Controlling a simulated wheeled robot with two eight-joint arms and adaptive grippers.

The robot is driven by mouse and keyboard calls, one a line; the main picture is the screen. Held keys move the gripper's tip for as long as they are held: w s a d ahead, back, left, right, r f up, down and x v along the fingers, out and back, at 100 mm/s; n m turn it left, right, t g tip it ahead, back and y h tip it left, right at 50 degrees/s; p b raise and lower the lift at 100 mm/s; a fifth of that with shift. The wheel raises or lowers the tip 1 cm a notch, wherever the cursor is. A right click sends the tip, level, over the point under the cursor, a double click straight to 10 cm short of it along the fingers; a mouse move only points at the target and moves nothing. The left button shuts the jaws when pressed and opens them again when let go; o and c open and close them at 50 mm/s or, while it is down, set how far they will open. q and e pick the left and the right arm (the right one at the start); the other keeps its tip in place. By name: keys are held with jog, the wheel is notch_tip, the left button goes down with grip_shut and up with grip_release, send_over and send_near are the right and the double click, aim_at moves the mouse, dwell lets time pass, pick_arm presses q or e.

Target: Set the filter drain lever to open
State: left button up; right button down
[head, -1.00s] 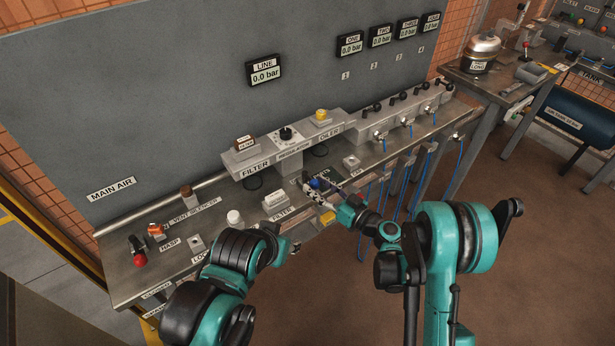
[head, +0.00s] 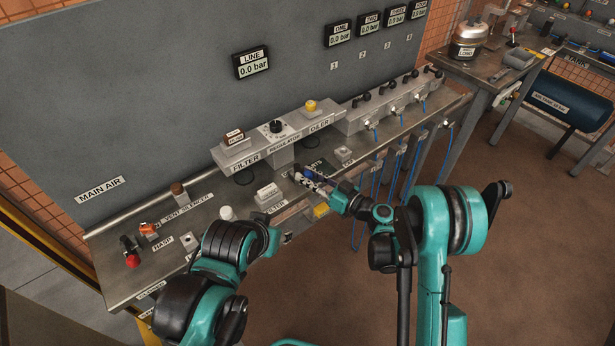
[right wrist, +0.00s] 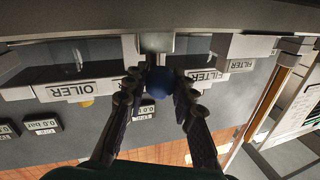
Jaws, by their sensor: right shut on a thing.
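The filter (head: 246,160) is the labelled block at the left end of the grey air-treatment unit, with a dark bowl below it. My right gripper (head: 306,180) is low over the front of the bench, right of the filter. I cannot read a lever position.
A manifold (head: 385,105) with blue hoses stands to the right. Open floor lies in front of the bench.

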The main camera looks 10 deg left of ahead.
jog(key=n+g, duration=0.1)
jog(key=g, duration=0.1)
jog(key=w+n+g+y, duration=0.1)
jog(key=g, duration=0.1)
jog(key=w+n+g, duration=0.1)
jog(key=shift+d+n+g, duration=0.4)
jog(key=n+g, duration=0.1)
jog(key=g, duration=0.1)
jog(key=w+n+g, duration=0.1)
jog(key=n+g, duration=0.1)
jog(key=g, duration=0.1)
jog(key=w+n+g+h, duration=0.1)
jog(key=n+g, duration=0.1)
jog(key=g, duration=0.1)
jog(key=shift+w, duration=0.1)
jog(key=shift+n+g, duration=0.4)
jog(key=c, duration=1.2)
grip_release()
jog(key=shift+a, duration=0.1)
jog(key=shift+v, duration=3.75)
jog(key=shift+r, duration=0.1)
